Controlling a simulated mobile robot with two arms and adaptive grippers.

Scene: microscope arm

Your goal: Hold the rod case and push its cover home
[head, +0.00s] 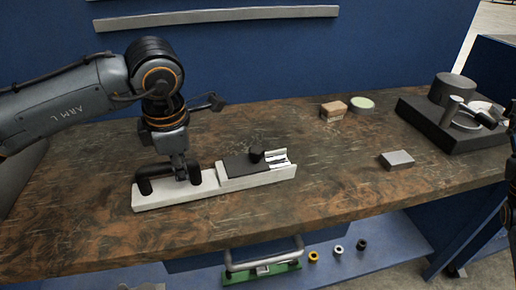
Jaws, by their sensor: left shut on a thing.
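The rod case (210,188) is a long, pale tray lying on the wooden bench, with a black arched handle (155,170) at its left end. My left gripper (186,176) comes down from above and is shut on the handle. A flat dark cover (238,165) with a black knob (256,156) sits on the right part of the case. To the right of the cover an open stretch shows pale rods (279,158). Only a dark piece of my right arm shows at the right edge; its gripper cannot be made out.
A small grey block (397,160), a brown box (333,110) and a round green-topped tin (362,104) stand to the right. A dark stand (450,122) fills the back right. The bench front right of the case is clear.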

